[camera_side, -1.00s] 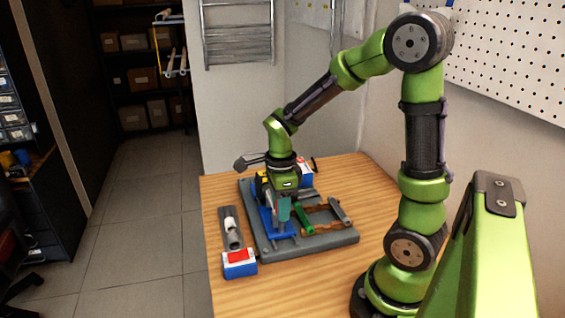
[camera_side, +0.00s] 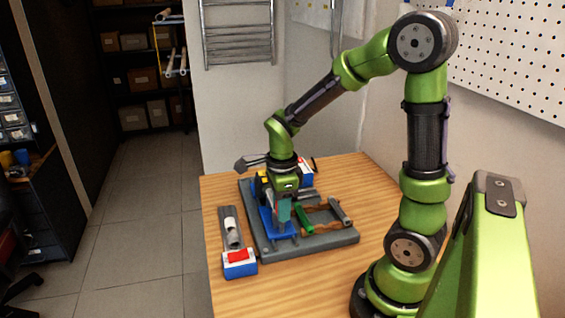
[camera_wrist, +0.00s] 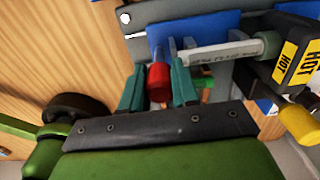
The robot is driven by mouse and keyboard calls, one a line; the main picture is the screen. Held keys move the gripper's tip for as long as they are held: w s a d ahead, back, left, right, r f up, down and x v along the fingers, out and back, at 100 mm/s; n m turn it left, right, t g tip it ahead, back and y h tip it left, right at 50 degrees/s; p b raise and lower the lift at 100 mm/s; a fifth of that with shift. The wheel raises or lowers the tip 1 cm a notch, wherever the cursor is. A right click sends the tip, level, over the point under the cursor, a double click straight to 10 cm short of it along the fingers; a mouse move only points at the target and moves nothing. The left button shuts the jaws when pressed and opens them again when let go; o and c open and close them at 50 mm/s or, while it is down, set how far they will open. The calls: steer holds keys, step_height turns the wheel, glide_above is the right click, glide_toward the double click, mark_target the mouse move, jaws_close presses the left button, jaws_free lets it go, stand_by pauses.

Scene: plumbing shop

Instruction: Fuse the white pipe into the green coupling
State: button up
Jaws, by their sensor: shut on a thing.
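In the wrist view my gripper (camera_wrist: 157,88) has its teal fingers on either side of a red handle (camera_wrist: 158,78) and is shut on it. A white pipe (camera_wrist: 214,57) with printed lettering lies in a blue holder (camera_wrist: 213,24). Its right end meets a grey-green cylinder (camera_wrist: 271,44) beside a black heater (camera_wrist: 292,55) with yellow HOT labels. I cannot tell whether this cylinder is the coupling. In the side view my gripper (camera_side: 284,217) is low over the blue part of the grey fixture, hiding the handle. A green piece (camera_side: 303,218) lies to its right.
The grey base plate (camera_side: 318,243) sits on a wooden table (camera_side: 375,180). The table's right side looks clear.

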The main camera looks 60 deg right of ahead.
steer(key=shift+s+a+r, duration=0.1)
steer(key=shift+s+a, duration=0.7)
steer(key=shift+w+d, duration=1.55)
steer(key=shift+w, duration=0.05)
steer(key=shift+a, duration=0.25)
stand_by(5.2)
